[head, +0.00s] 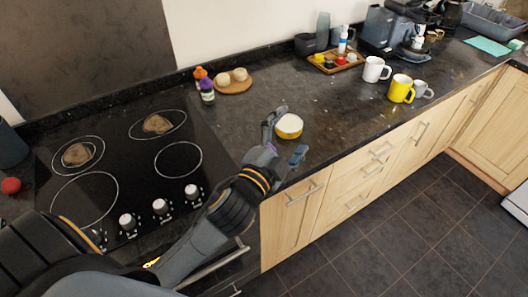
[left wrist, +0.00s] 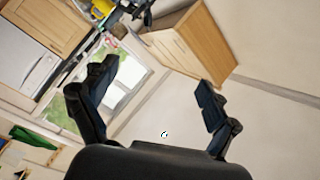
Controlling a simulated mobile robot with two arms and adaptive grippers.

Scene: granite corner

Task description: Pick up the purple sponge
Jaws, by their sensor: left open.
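I cannot make out the purple sponge clearly in either view. A small purple patch (head: 269,148) shows at the base of my left gripper's fingers in the head view, and I cannot tell whether it is the sponge or part of the gripper. My right gripper is not in view.
The black hob (head: 130,168) with two brown items lies left. White (head: 375,70) and yellow (head: 400,89) mugs, a grey mug (head: 421,90) and a wooden tray (head: 335,65) are farther right. Mid-counter is clear.

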